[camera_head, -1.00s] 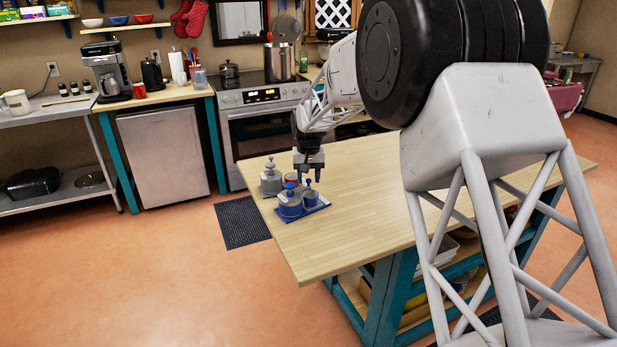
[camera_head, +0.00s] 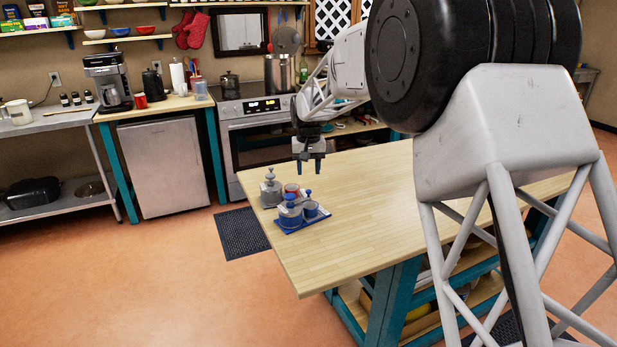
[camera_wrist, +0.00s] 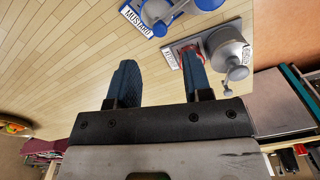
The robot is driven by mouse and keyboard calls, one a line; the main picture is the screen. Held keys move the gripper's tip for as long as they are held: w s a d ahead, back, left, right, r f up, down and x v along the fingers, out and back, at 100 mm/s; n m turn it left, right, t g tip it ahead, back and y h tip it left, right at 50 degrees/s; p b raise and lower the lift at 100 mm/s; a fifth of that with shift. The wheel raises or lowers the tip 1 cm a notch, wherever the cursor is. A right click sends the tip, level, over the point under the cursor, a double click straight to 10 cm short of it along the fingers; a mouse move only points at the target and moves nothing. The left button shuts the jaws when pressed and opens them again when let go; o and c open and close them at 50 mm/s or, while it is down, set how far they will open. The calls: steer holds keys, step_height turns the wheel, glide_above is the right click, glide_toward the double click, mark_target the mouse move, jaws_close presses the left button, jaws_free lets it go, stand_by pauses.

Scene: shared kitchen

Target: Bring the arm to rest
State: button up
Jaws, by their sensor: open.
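My gripper (camera_head: 309,164) hangs above the wooden table, fingers pointing down, open and empty. It is behind and above a small group of lidded pots and apart from them. In the wrist view the two blue-padded fingers (camera_wrist: 158,85) stand apart with bare tabletop between them. In the wrist view the grey pot (camera_wrist: 226,48) is at upper right.
The wooden table (camera_head: 370,220) is clear to the right of the pots. A dark floor mat (camera_head: 242,233) lies by the table's left edge.

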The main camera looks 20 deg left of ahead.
steer(key=shift+r, duration=0.4)
steer(key=shift+d+r, duration=0.1)
steer(key=shift+d, duration=0.15)
steer(key=s+d+r+m, duration=0.1)
steer(key=s+d+r, duration=0.4)
steer(key=d, duration=0.6)
steer(key=s+d+r+m+t, duration=0.1)
steer(key=s+d+r, duration=0.2)
steer(key=s+d, duration=0.55)
steer(key=s+d+r+m, duration=0.1)
steer(key=s+d+r, duration=0.25)
steer(key=d, duration=0.95)
steer(key=s+d+f, duration=0.2)
steer(key=s+d, duration=0.4)
steer(key=s, duration=0.4)
steer(key=s+d+f+m+t, duration=0.1)
steer(key=s+d+f, duration=0.2)
steer(key=s+d, duration=0.3)
steer(key=s+d+f+m, duration=0.1)
steer(key=s+d, duration=0.5)
steer(key=s, duration=0.9)
steer(key=shift+s+d+f+t, duration=0.2)
steer(key=shift+f+t, duration=0.1)
steer(key=shift+f, duration=0.35)
steer(key=shift+w, duration=0.1)
steer(key=shift+c, duration=0.4)
